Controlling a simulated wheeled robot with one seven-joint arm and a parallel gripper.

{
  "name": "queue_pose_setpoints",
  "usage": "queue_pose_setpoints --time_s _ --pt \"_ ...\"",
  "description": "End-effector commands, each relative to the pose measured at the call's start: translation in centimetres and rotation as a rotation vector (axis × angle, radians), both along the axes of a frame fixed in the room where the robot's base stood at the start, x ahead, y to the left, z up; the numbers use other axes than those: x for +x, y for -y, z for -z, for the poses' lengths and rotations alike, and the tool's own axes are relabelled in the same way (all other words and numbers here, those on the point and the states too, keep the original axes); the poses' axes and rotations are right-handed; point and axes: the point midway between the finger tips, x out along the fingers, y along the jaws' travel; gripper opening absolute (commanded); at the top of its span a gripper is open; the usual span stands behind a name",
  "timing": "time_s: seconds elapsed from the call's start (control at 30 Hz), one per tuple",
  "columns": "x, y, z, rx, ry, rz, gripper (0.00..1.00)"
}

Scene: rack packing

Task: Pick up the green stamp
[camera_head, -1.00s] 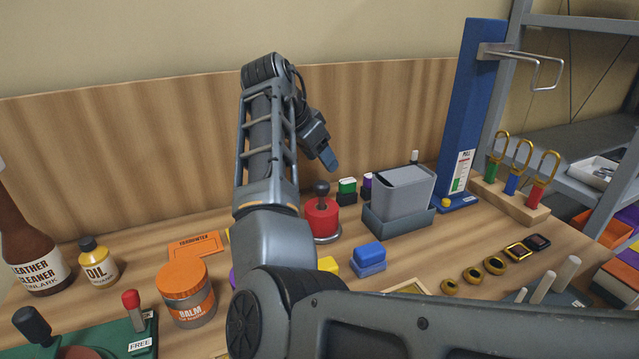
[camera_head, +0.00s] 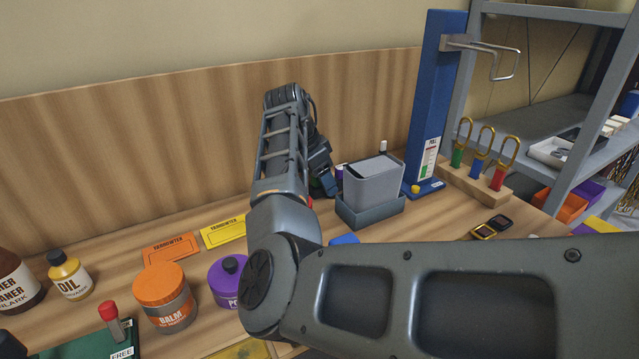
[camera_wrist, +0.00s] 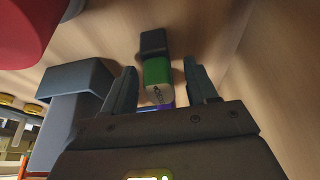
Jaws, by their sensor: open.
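The green stamp (camera_wrist: 157,73) shows in the wrist view, with a dark part at its far end and a pale marked face at its near end. My gripper (camera_wrist: 160,66) is open, with one finger on each side of the stamp. A gap shows on both sides, and I cannot tell how deep the stamp sits between the fingers. In the head view my gripper (camera_head: 328,182) is low at the back of the bench, left of the grey bin, and the arm hides the green stamp.
A grey bin (camera_head: 373,184) stands close to the right of my gripper; it also shows in the wrist view (camera_wrist: 70,92). A red object (camera_wrist: 28,30) is at the wrist view's upper left. A purple item (camera_wrist: 148,107) is partly hidden beyond the green stamp. A wooden back panel (camera_head: 180,140) stands behind.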

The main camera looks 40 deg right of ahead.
Motion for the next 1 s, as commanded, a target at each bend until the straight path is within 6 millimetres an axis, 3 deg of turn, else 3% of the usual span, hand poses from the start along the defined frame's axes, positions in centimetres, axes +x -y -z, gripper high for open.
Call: queue_pose_setpoints --time_s 0.17,0.77,1.0 --pt "0.01 0.01 0.01 0.000 0.001 0.000 0.57" --pt "0.03 0.00 -0.05 0.000 0.001 0.000 0.01" --pt "0.04 0.00 -0.15 -0.001 0.002 -0.001 0.00"
